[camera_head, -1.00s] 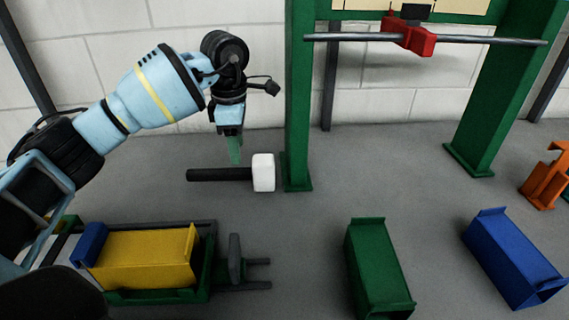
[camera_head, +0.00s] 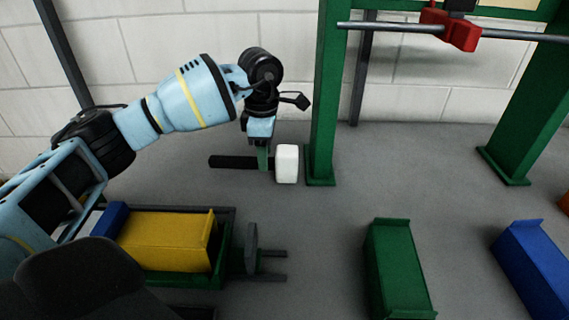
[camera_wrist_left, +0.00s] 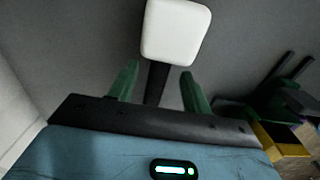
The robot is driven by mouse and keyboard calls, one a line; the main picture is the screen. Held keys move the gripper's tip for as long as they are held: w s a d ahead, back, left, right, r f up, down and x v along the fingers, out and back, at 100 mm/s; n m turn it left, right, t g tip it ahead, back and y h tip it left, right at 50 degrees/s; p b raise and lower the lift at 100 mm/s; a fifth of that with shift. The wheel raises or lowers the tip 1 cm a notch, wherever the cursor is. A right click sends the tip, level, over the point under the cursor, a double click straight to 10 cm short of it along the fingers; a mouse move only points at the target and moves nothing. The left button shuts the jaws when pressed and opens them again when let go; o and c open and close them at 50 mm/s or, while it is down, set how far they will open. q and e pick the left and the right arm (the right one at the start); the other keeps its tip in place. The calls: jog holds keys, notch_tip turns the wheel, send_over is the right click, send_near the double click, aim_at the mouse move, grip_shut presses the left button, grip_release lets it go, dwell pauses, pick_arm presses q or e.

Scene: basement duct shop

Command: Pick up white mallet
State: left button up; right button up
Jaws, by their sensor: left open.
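The white mallet (camera_head: 287,164) lies on the grey floor, left of a green post. Its white block head is at the right and its black handle (camera_head: 232,162) points left. My left gripper (camera_head: 263,160) points down at the handle close to the head. In the left wrist view the mallet's white head (camera_wrist_left: 175,32) is beyond the fingertips, and the dark handle runs between the two green fingers (camera_wrist_left: 157,80). The fingers are open, with a gap on each side of the handle. I cannot tell whether they touch it. My right gripper is not in view.
A green post (camera_head: 322,110) stands just right of the mallet head. A yellow duct piece (camera_head: 165,240) sits in a green frame at front left. A green piece (camera_head: 398,265) and a blue piece (camera_head: 540,265) lie at front right. A red clamp (camera_head: 452,30) hangs on a bar.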

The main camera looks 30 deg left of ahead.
pick_arm(q)
jog(key=shift+f, duration=1.55)
grip_shut()
